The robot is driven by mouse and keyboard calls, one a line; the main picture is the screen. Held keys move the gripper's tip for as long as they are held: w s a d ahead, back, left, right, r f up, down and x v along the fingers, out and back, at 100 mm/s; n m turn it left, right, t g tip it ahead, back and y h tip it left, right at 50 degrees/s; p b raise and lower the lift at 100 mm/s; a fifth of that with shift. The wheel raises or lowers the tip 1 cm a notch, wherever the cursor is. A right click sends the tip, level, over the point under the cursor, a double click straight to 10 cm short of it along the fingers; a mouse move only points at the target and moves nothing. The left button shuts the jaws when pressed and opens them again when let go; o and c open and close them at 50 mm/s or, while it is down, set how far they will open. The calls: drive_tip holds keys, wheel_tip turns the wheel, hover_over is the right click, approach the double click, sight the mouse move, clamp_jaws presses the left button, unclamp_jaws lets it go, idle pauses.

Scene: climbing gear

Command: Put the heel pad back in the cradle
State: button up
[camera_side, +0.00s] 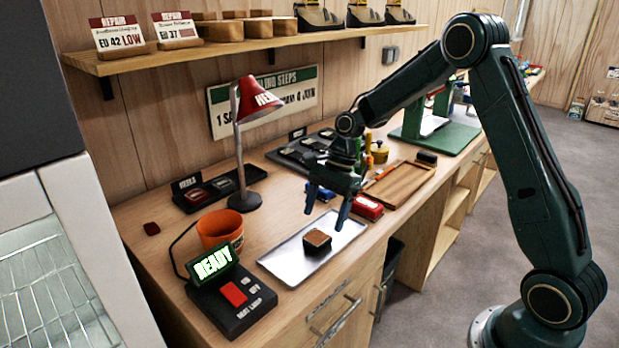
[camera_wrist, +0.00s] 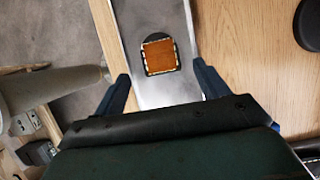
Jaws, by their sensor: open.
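A small block with a brown top and dark sides (camera_side: 317,240) sits on the metal tray (camera_side: 285,266). In the wrist view its orange-brown square top (camera_wrist: 159,57) lies over a dark, rounded shape on the tray (camera_wrist: 122,14). I cannot tell whether this is the heel pad.
A black device with a READY screen (camera_side: 234,301) and an orange pot (camera_side: 221,231) stand left of the tray. A red lamp (camera_side: 258,102) rises behind. A red box (camera_side: 367,207) and wooden tray (camera_side: 400,185) lie to the right. The bench's front edge is close to the metal tray.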

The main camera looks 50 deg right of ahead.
drive_tip(key=v, duration=0.9)
idle(0.4)
drive_tip(key=s+a+r+n+t+h, duration=0.1)
drive_tip(key=s+a+r+n, duration=0.35)
drive_tip(key=s+r, duration=0.2)
drive_tip(key=s+a+r+n+t+h, duration=0.1)
drive_tip(key=s+n+t, duration=0.1)
drive_tip(key=s+n, duration=0.4)
drive_tip(key=s+a+r+n+t+h, duration=0.1)
drive_tip(key=s+n, duration=0.5)
drive_tip(key=s, duration=0.7)
drive_tip(key=shift+r+n+t+h, duration=0.35)
drive_tip(key=shift+r+t+h, duration=0.3)
drive_tip(key=shift+r, duration=0.2)
drive_tip(key=shift+o, duration=0.3)
drive_tip(key=shift+s+d+f+n, duration=0.15)
drive_tip(key=shift+s+f+n, duration=0.15)
drive_tip(key=shift+s+n, duration=0.35)
drive_tip(key=shift+o, duration=0.2)
drive_tip(key=shift+s, duration=0.15)
